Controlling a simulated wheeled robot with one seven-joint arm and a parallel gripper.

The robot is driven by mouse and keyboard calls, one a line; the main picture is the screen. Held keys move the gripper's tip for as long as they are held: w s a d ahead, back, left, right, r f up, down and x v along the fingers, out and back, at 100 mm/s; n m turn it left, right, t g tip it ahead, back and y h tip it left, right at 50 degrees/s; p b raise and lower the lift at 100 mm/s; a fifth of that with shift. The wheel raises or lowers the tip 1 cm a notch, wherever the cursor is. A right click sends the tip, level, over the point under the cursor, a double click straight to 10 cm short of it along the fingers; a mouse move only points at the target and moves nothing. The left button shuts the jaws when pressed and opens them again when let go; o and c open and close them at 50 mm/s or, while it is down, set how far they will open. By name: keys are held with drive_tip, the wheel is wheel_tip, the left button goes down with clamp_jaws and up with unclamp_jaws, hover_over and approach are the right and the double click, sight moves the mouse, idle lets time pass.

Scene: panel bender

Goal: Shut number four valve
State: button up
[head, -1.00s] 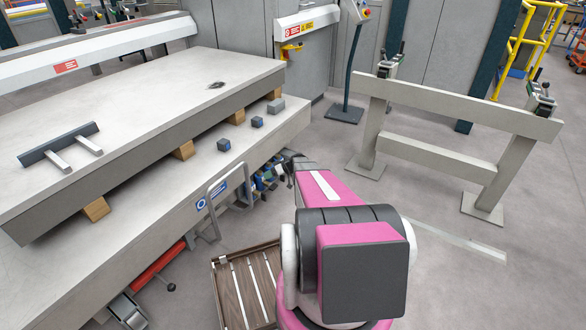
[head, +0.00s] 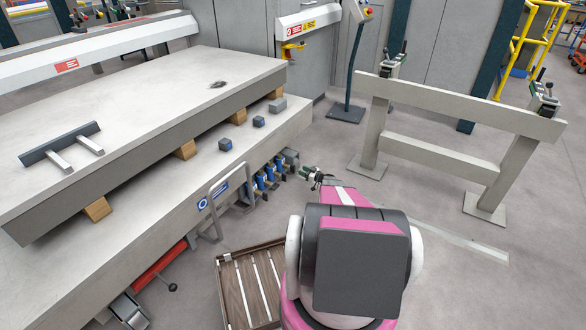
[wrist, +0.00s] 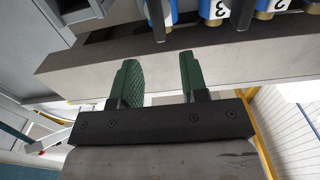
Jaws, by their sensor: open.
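A row of blue valves (head: 261,183) sits along the lower front side of the grey bench in the head view. In the wrist view, parts of several show at the top edge: one with a label that reads 3 (wrist: 279,5), a blue one with a cut-off label (wrist: 219,9), and another blue one (wrist: 160,12). I cannot tell for sure which is number four. My gripper (wrist: 154,80) has green fingers, spread apart with nothing between them. In the head view my gripper (head: 311,174) is just right of the valve row, apart from it.
The thick bench (head: 150,225) carries a raised slab and small blocks. A metal handle (head: 218,207) stands left of the valves. A slatted wooden crate (head: 232,290) lies on the floor below. A grey rail frame (head: 460,110) stands at right, with open floor between.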

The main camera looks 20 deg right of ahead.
sight(293, 166)
drive_tip(key=x, duration=0.8)
